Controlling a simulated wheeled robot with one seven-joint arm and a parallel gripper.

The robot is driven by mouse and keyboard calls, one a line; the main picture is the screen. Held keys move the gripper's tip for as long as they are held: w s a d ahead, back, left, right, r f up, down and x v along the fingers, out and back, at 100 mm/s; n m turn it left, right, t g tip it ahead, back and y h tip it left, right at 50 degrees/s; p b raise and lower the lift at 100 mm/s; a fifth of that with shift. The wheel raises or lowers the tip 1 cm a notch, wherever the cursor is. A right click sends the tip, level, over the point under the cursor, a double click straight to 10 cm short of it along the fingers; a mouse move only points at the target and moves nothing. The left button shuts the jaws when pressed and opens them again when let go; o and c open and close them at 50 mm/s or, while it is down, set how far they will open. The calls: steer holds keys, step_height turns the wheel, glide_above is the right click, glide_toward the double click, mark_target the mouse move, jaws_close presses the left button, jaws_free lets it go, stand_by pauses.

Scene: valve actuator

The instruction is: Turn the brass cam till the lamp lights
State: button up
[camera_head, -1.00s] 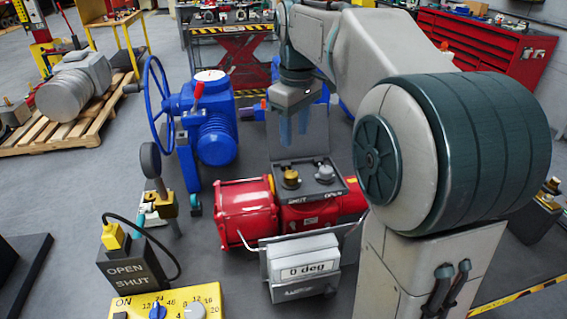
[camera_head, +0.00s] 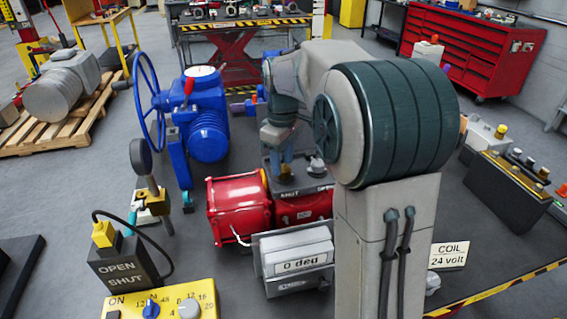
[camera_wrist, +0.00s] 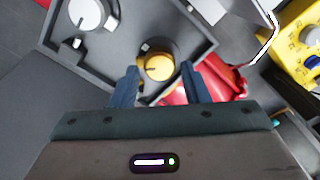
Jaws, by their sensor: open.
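In the wrist view the brass cam (camera_wrist: 158,67) is a round gold knob with a dark mark, in a dark grey tray (camera_wrist: 190,22). My gripper (camera_wrist: 159,72) is open, with one blue finger on each side of the cam in that view. I cannot tell whether the fingers touch it. A silver cam (camera_wrist: 87,14) sits beside it. In the head view my gripper (camera_head: 277,158) hangs over the red actuator (camera_head: 238,208), by the SHUT label, and largely hides the brass cam. I cannot make out a lit lamp.
A grey readout (camera_head: 300,262) shows 0 deg in front of the actuator. A black OPEN/SHUT box (camera_head: 122,265) and a yellow dial box (camera_head: 160,302) stand at the front left. A blue valve with a handwheel (camera_head: 207,125) stands behind.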

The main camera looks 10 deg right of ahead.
steer(key=shift+f, duration=0.85)
steer(key=c, duration=0.7)
steer(key=shift+n, duration=0.3)
steer(key=n, duration=0.4)
steer(key=shift+n+p, duration=0.35)
steer(key=shift+n, duration=1.75)
